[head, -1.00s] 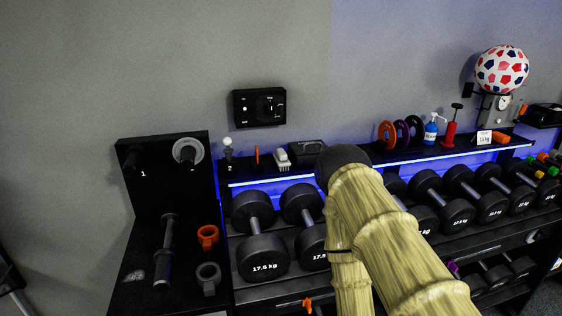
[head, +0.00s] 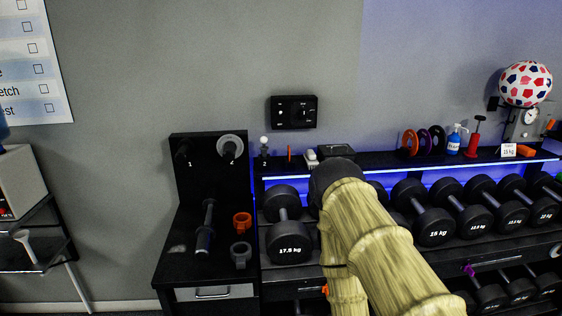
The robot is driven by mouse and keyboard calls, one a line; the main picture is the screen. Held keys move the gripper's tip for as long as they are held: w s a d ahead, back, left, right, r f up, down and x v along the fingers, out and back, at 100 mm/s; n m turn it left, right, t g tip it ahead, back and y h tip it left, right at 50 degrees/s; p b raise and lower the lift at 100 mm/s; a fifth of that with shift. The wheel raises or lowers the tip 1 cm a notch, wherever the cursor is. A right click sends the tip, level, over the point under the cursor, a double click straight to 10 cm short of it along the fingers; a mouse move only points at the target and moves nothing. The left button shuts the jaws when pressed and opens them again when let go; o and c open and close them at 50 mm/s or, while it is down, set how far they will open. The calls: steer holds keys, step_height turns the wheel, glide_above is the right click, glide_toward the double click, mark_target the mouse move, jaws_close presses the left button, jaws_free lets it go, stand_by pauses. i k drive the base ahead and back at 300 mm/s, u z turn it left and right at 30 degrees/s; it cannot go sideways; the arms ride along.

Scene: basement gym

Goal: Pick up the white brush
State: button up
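A small white brush (head: 311,158) sits on the black top shelf of the dumbbell rack, just left of a dark box. Only a small part of it shows, close to the upper end of my arm. My arm, in a pale yellow-brown covering, rises from the bottom of the head view and ends in a dark rounded part in front of the rack. My gripper's fingers are not visible, so what it holds cannot be seen.
The rack shelf (head: 385,160) also bears a dark box (head: 336,152), rings (head: 410,143), a blue bottle (head: 454,139) and a red pump (head: 474,140). Dumbbells (head: 288,225) fill the tiers below. A black bench (head: 180,262) with a drawer stands left.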

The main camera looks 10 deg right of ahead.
mark_target(310, 157)
steer(key=u, duration=1.45)
steer(key=i, duration=1.35)
steer(key=z, duration=2.4)
